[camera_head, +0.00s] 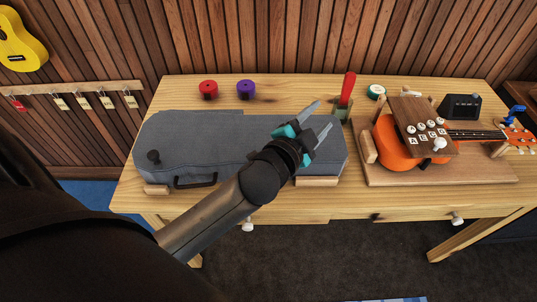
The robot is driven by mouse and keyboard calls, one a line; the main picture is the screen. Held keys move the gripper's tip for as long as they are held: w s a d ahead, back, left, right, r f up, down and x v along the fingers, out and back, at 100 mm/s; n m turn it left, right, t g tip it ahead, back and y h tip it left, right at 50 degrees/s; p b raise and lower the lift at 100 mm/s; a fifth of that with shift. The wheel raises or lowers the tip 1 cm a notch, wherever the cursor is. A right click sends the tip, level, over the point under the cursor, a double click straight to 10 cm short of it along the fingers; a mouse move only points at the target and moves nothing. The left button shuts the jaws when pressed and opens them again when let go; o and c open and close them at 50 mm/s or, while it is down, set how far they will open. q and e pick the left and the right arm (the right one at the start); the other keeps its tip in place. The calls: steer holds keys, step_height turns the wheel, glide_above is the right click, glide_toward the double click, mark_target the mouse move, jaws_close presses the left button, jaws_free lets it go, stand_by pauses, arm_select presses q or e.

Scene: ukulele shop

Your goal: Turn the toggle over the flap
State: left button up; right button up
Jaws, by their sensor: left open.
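A grey ukulele case (215,135) lies on the wooden table. The gripper and arm hide part of the case's right half. I cannot make out a flap clearly. My right gripper is not in view.
An orange ukulele (390,150) with a wooden lettered block (419,118) on it rests on a board at the right. Red (208,89) and purple (246,88) spools stand behind the case. The table (292,92) is clear between the purple spool and red handle.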

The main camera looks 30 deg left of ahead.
arm_select(q)
steer(key=d+r+m+h, duration=1.1)
steer(key=r+m+h, duration=0.2)
steer(key=r+m, duration=0.25)
steer(key=s+d+f+m+g+h, duration=0.35)
steer(key=s+d+m+g, duration=0.25)
steer(key=m+g, duration=0.8)
steer(key=s+a+f+m+g+y, duration=0.1)
steer(key=a+f+m+g+y, duration=0.1)
steer(key=a+f+m+y, duration=0.65)
steer(key=a+y, duration=0.9)
steer(key=a, duration=0.9)
steer(key=f, duration=1.6)
steer(key=shift+w+d, duration=0.25)
steer(key=shift+w, duration=0.15)
jaws_close()
